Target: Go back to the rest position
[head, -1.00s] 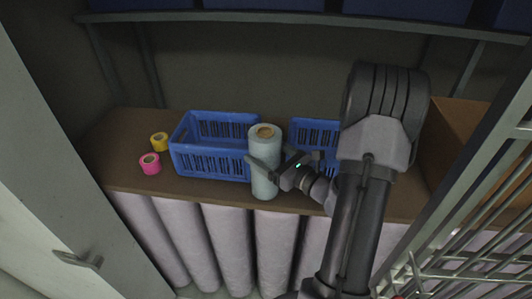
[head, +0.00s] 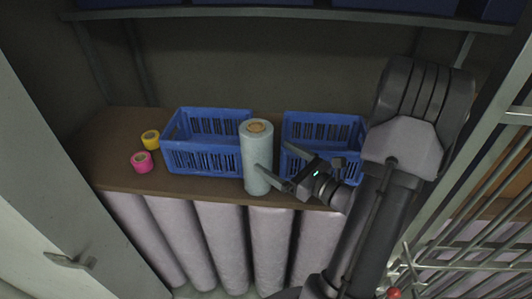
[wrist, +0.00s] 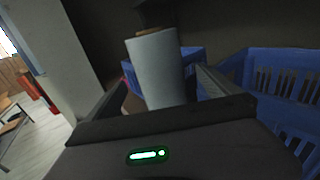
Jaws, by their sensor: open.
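My gripper (head: 277,160) is open and empty, just right of an upright light-blue roll (head: 256,155) with a brown core. The roll stands near the front edge of the brown shelf (head: 115,183). In the head view the nearer fingertip overlaps the roll's lower right side; whether it touches cannot be told. In the wrist view the roll (wrist: 157,68) shows ahead between the two spread fingers, its base hidden by my gripper. My arm reaches in from the lower right.
Two blue baskets (head: 185,159) (head: 318,122) stand behind the roll. Yellow tape (head: 150,140) and pink tape (head: 141,162) lie at left. Several pale rolls (head: 223,240) stand below the shelf. A metal rack (head: 470,245) is close at right, a grey panel (head: 45,150) at left, an upper shelf (head: 290,13) above.

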